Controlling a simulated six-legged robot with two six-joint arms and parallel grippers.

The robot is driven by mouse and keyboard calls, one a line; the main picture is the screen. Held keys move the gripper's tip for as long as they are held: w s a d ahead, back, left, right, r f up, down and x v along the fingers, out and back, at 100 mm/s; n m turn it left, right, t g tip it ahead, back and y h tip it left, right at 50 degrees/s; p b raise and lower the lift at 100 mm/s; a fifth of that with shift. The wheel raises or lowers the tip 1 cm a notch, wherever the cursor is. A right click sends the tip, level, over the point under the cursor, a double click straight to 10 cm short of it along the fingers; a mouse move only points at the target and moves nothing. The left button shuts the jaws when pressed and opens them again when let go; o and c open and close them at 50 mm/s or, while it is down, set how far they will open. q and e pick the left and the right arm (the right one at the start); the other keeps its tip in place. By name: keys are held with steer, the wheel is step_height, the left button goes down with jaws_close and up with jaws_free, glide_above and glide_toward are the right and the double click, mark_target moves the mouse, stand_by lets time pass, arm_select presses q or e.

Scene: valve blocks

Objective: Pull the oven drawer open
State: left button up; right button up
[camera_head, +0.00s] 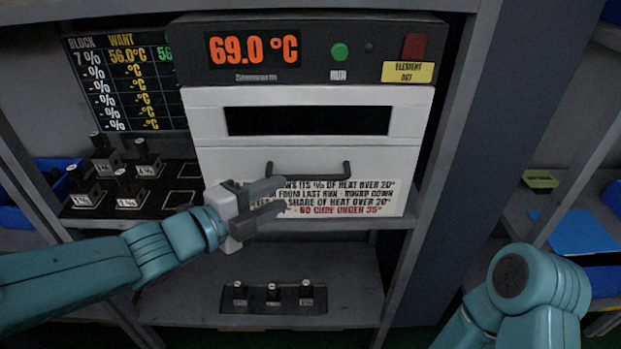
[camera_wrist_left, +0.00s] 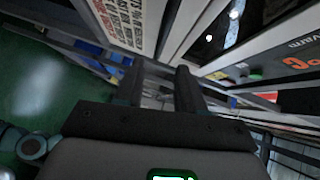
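The white oven (camera_head: 300,158) sits on a shelf under a black panel that reads 69.0 °C. Its drawer front (camera_head: 225,165) carries a dark bar handle (camera_head: 347,170) and looks flush with the oven. My left gripper (camera_head: 282,195) is in front of the drawer at the handle's lower left, its two dark fingers parted. The upper finger overlaps the handle's left end in the head view; I cannot tell whether they touch. In the left wrist view the fingers (camera_wrist_left: 158,85) are apart, with no clear handle between them. My right gripper is out of the head view.
Left of the oven a tray (camera_head: 75,205) holds several labelled blocks below a dark board (camera_head: 120,80). A lower shelf holds a tray (camera_head: 275,318) with 3 blocks. A shelf post (camera_head: 440,150) stands right of the oven. A printed sign (camera_head: 395,197) is on the front.

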mark_target(308, 179)
arm_select(q)
steer(key=x, duration=1)
steer(key=shift+a, duration=0.1)
jaws_close()
